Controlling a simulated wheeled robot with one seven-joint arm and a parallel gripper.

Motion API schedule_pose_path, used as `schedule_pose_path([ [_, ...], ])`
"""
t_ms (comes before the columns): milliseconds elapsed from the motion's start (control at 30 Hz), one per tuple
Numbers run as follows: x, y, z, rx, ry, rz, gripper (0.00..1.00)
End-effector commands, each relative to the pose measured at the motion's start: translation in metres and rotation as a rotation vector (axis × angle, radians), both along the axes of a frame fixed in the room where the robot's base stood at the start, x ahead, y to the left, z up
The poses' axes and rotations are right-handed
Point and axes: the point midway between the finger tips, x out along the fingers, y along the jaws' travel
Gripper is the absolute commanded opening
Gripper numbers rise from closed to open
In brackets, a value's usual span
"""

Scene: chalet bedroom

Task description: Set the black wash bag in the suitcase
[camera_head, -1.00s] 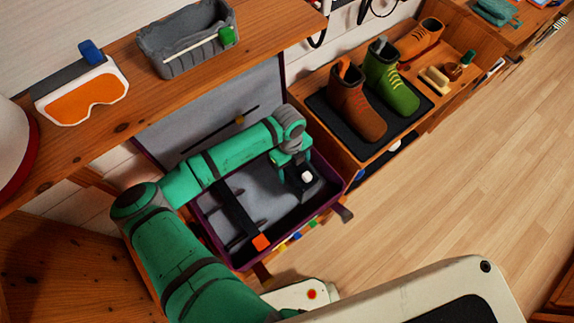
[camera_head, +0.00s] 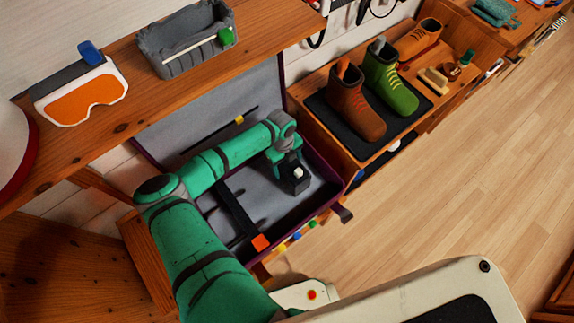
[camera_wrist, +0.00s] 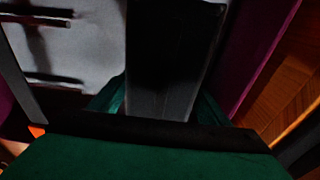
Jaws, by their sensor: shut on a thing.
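The suitcase (camera_head: 212,110) lies open, with a purple shell and grey lining, its lid tipped back under the wooden shelf. My gripper (camera_head: 287,163) is over the right part of its lower half, shut on the black wash bag (camera_head: 295,183), a dark boxy thing with a white spot. In the wrist view the black wash bag (camera_wrist: 170,60) stands dark between the fingers, with the grey lining of the suitcase (camera_wrist: 80,35) to its left and the purple wall to its right. The bag is within the suitcase's outline; I cannot tell whether its underside touches the bottom.
A black strap with an orange end (camera_head: 260,242) crosses the suitcase's lower half. Boots (camera_head: 358,105) stand on a dark mat to the right. The shelf above holds goggles (camera_head: 85,97) and a grey bin (camera_head: 187,42). The wooden floor at right is clear.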

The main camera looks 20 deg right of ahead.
Motion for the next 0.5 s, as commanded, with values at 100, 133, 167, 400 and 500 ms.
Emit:
schedule_pose_path([
  [100, 0.0004, 0.0, 0.0006, -0.001, -0.001, 0.0, 0.32],
  [133, 0.0003, 0.0, 0.0003, -0.001, 0.0, 0.0, 0.32],
  [167, 0.0003, -0.0001, -0.0002, -0.001, 0.0, 0.0, 0.32],
  [400, 0.0007, 0.0002, -0.0063, -0.001, -0.001, 0.0, 0.32],
  [500, 0.0008, 0.0002, -0.0089, -0.001, -0.001, 0.0, 0.32],
])
